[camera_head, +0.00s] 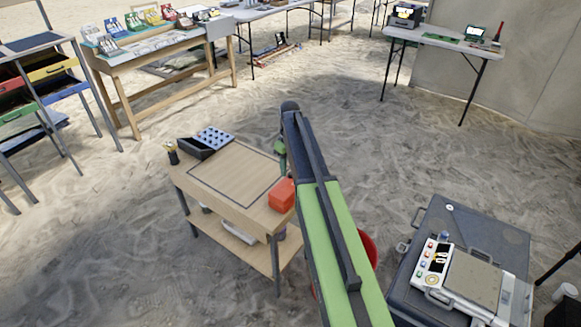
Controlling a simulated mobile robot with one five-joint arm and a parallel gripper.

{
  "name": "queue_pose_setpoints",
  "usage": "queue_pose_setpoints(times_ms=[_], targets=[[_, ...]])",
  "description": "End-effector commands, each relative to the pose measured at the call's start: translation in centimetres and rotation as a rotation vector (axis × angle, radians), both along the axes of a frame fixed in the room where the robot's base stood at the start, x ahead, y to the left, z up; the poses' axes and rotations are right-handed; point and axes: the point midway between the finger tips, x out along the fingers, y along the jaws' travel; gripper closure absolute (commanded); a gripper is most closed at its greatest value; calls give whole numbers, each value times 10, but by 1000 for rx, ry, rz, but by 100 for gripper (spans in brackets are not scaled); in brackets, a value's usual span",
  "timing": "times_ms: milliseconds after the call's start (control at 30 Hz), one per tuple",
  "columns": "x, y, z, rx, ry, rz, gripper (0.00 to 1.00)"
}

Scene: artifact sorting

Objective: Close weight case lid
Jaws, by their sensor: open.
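The weight case appears to be the small dark case (195,149) on the back left corner of the small wooden table. Its lid (213,138) stands open, tilted back to the right, with a pale blue inner face and rows of dark round spots. The inside of the case is too small to make out. My arm reaches forward from the bottom of the picture, and my gripper (281,160) hangs at its far end, right of the case and apart from it. Only a little of the gripper shows beside the arm; it is open, with nothing seen in it.
The wooden table (188,176) has a clear, dark-outlined top. An orange-red box (282,195) sits at its right corner, and a dark cup of tools (172,153) at its left. A large grey case (462,222) carrying a scale stands at lower right.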

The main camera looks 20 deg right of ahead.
Motion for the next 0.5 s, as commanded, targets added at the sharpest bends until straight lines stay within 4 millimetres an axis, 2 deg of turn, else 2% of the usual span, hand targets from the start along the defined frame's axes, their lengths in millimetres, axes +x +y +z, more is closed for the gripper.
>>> queue_pose_setpoints(times_ms=[33, 500], targets=[[0, 0, 16, 0, 0, 0, 59], [3, -1, 122, 0, -1, 1, 59]])
